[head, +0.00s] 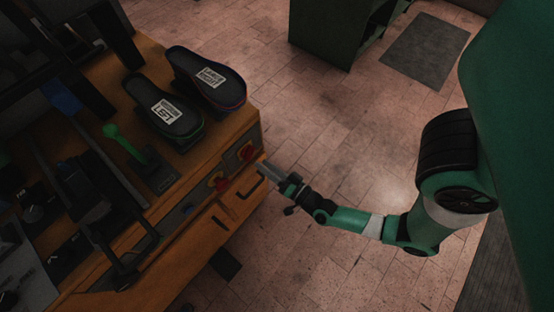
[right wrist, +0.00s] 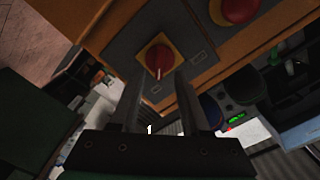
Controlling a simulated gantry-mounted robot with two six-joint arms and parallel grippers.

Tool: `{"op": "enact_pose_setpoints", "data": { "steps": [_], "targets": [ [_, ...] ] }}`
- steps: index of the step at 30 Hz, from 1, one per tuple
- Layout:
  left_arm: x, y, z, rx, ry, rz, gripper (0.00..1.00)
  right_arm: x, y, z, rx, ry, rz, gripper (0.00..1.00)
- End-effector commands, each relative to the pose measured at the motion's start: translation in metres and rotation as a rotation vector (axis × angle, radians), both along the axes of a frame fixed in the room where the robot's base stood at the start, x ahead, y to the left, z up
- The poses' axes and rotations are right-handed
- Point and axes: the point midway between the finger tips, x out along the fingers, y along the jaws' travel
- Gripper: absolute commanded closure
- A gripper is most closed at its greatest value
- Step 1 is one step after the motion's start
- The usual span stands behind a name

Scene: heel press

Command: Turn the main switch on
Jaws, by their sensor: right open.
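The main switch (right wrist: 158,58) is a red rotary knob on a yellow square plate, set in a grey panel. In the right wrist view it lies just beyond and between my fingertips, with a pale mark on its lower side. In the head view the switch (head: 246,151) is on the machine's front face near its right corner. My right gripper (head: 264,172) is open and empty, in front of that face close to the switch. Whether a finger touches the knob I cannot tell. My left gripper is not in view.
A red button (head: 220,183) on a yellow plate sits beside the switch; it also shows in the right wrist view (right wrist: 238,8). Two dark shoe forms (head: 168,105) and a green-knobbed lever (head: 122,140) are on the wooden machine top (head: 205,150). Open floor lies right.

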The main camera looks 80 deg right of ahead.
Motion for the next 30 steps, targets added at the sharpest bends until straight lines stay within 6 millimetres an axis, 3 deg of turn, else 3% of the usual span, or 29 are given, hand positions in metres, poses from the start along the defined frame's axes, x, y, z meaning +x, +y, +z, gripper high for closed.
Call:
{"op": "enact_pose_setpoints", "data": {
  "steps": [3,12,30],
  "targets": [
    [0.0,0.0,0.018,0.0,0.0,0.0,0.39,-0.028,0.02,0.004,0.002,0.009,0.011,0.54],
    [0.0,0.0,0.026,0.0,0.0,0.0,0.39,-0.048,0.032,0.002,0.002,-0.003,0.007,0.54],
    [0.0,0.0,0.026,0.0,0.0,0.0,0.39,-0.051,0.032,0.0,0.0,0.0,0.0,0.54]
  ]
}}
